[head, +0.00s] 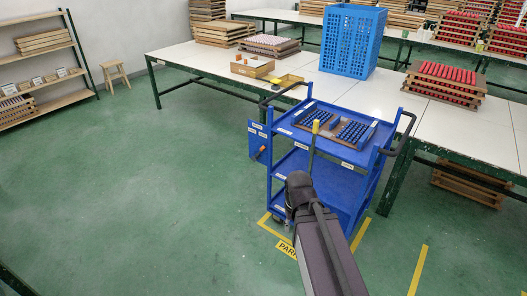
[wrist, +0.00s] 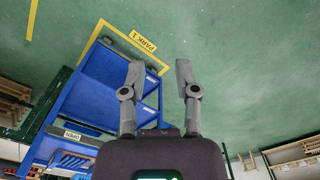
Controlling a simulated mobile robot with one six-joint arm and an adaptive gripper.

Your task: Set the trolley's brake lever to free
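The blue trolley (head: 345,182) stands beside the long white table, with a tray of blue-topped pieces (head: 336,126) on its top shelf. A blue panel (head: 255,139) with small white labels is at its left side, and a small orange handle (head: 260,152) shows at the panel's lower edge. A yellow-tipped dark upright stick (head: 315,128) rises at the trolley's front. I cannot tell which of these is the brake lever, nor read its setting. My gripper (wrist: 160,68) is open and empty in the wrist view, with the trolley (wrist: 95,93) to its left. My arm hides part of the trolley's lower front.
Yellow floor tape (head: 359,235) and a PARK sign (head: 287,249) mark the floor around the trolley. A white table (head: 210,56) carrying a blue crate (head: 352,41) stands behind it. A wooden stool (head: 115,76) and shelves are far left. Green floor on the left is clear.

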